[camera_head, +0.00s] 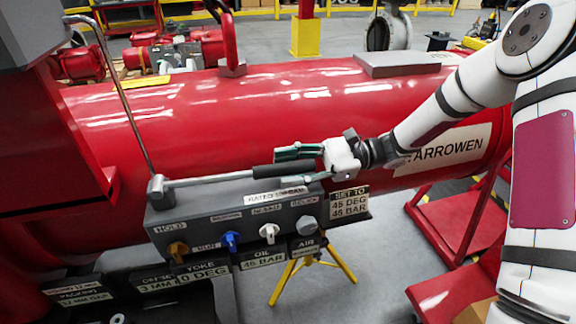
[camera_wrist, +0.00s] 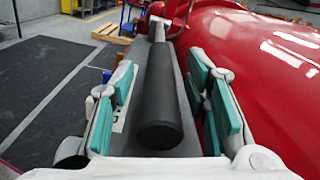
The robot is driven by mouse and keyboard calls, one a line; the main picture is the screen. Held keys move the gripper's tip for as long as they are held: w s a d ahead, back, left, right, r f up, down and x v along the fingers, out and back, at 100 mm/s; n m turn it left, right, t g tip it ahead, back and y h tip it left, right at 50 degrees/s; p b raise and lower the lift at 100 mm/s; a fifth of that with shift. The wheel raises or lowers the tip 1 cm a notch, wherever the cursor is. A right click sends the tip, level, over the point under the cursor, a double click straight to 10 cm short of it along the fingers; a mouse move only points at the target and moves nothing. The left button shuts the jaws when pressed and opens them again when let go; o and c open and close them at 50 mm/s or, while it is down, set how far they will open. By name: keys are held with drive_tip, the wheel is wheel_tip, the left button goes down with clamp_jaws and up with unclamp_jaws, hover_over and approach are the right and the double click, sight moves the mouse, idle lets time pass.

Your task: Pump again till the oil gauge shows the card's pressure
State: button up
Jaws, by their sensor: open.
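The pump lever (camera_head: 210,181) runs nearly level from its pivot on the grey control box (camera_head: 195,222) to a black grip at its right end. My gripper (camera_head: 298,155) is open at the grip. In the wrist view the black grip (camera_wrist: 160,95) lies between the teal finger pads, with a gap on each side. The card (camera_head: 349,203) reads SET TO 45 DEG, 45 BAR. The oil gauge plate (camera_head: 263,258) appears to read 45 BAR. The yoke plate (camera_head: 195,274) appears to read 0 DEG.
An orange knob (camera_head: 177,250), a blue knob (camera_head: 230,241) and a white knob (camera_head: 269,233) sit on the box front. A large red cylinder (camera_head: 270,110) lies behind. A yellow stand (camera_head: 300,268) is below. A thin metal rod (camera_head: 122,95) rises at the left.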

drive_tip(key=shift+s+a, duration=0.1)
drive_tip(key=shift+a, duration=0.2)
clamp_jaws()
wheel_tip(320, 180, up, 12)
drive_tip(key=a+t+h+p, duration=0.1)
drive_tip(key=a+h+p, duration=0.1)
drive_tip(key=h+p, duration=0.3)
drive_tip(key=shift+s+a+p, duration=0.2)
drive_tip(key=shift+s+p, duration=0.15)
drive_tip(key=shift+p, duration=0.6)
unclamp_jaws()
drive_tip(key=shift+f, duration=0.1)
drive_tip(key=shift+d, duration=0.1)
